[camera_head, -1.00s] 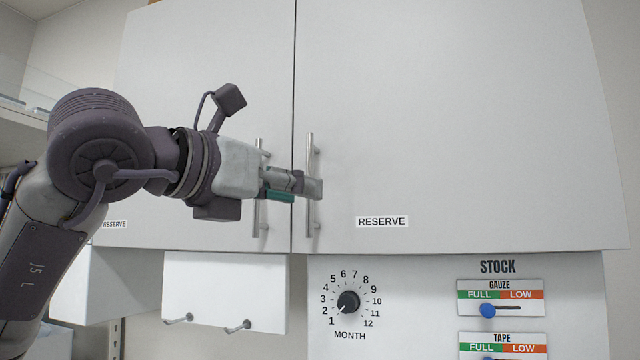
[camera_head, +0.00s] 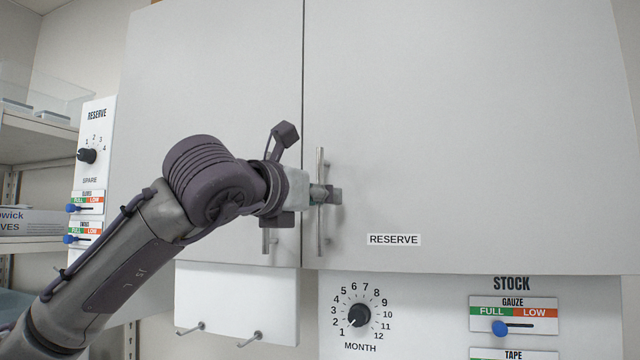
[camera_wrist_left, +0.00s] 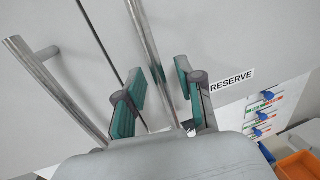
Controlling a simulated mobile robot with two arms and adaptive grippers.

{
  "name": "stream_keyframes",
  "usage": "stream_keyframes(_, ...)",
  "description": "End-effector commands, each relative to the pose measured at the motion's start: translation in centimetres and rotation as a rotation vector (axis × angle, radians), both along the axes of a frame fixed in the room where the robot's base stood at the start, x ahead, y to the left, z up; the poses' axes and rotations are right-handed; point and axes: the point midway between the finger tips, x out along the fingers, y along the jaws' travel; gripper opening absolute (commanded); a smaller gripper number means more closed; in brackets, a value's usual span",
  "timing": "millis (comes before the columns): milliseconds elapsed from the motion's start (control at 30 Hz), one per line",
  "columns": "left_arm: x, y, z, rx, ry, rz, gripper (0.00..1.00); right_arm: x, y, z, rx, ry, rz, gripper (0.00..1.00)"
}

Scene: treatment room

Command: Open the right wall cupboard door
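The right wall cupboard door (camera_head: 480,130) is a large pale grey panel, shut flush beside the left door (camera_head: 210,90). Its upright metal bar handle (camera_head: 320,235) stands near the seam. My left gripper (camera_head: 328,195) is at this handle, about mid-height. In the left wrist view the handle (camera_wrist_left: 144,28) runs between the two teal-padded fingers of my left gripper (camera_wrist_left: 164,82). The fingers are apart, one on each side of the bar, with gaps visible. The left door's handle (camera_wrist_left: 52,88) lies outside the fingers. My right gripper is not in view.
Below the doors are a white panel with hooks (camera_head: 235,305), a month dial (camera_head: 358,315) and a stock board with a gauze slider (camera_head: 500,328). A shelf (camera_head: 35,145) and a reserve panel (camera_head: 95,130) stand at left. Space before the right door looks clear.

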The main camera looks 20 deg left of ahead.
Motion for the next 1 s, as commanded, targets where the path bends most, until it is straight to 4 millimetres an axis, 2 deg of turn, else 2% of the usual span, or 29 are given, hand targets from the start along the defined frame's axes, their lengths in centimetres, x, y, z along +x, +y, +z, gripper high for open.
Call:
stream_keyframes(100,0.62,-0.17,-0.04,0.000,0.002,-0.001,0.37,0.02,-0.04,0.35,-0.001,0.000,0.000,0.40)
stream_keyframes(367,0.69,-0.19,-0.12,0.000,0.001,-0.001,0.37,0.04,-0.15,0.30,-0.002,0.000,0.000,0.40)
stream_keyframes(600,0.66,-0.20,-0.09,0.000,0.001,-0.001,0.00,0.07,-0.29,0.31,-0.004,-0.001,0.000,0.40)
stream_keyframes(1000,0.63,-0.21,-0.07,0.000,0.000,0.000,0.00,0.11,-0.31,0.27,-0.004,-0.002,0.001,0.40)
